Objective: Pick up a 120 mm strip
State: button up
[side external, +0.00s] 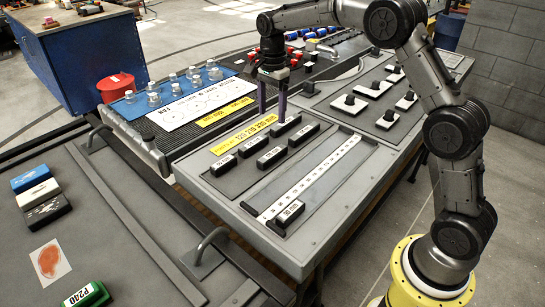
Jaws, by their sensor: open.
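Several short black strips with small white labels lie in rows on the grey work panel (215,190). They include a front-left strip (223,166), one behind it (252,147), one right of that (270,157), a back strip (285,126) and a right strip (304,134). Yellow labels with numbers (243,136) lie behind them; I cannot read each strip's length clearly. My gripper (272,117) points down, its two dark purplish fingers apart and empty. It appears close above the back strip; contact cannot be told.
A white ruler (318,177) with a black end block (290,212) lies right of the strips. Black knobs on white plates (374,88) stand further right. Clear jars (195,78), a red bucket (121,88) and blue and red parts (308,33) are behind.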

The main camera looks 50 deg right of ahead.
send_over(273, 153)
jog(key=f, duration=0.9)
jog(key=shift+s+a+f, duration=0.1)
jog(key=shift+a+f, duration=0.05)
jog(key=shift+a, duration=0.05)
jog(key=shift+w+d+f, duration=0.1)
jog(key=shift+f, duration=1.2)
jog(key=shift+w+d+f, duration=0.1)
jog(key=shift+f, duration=1.2)
grip_shut()
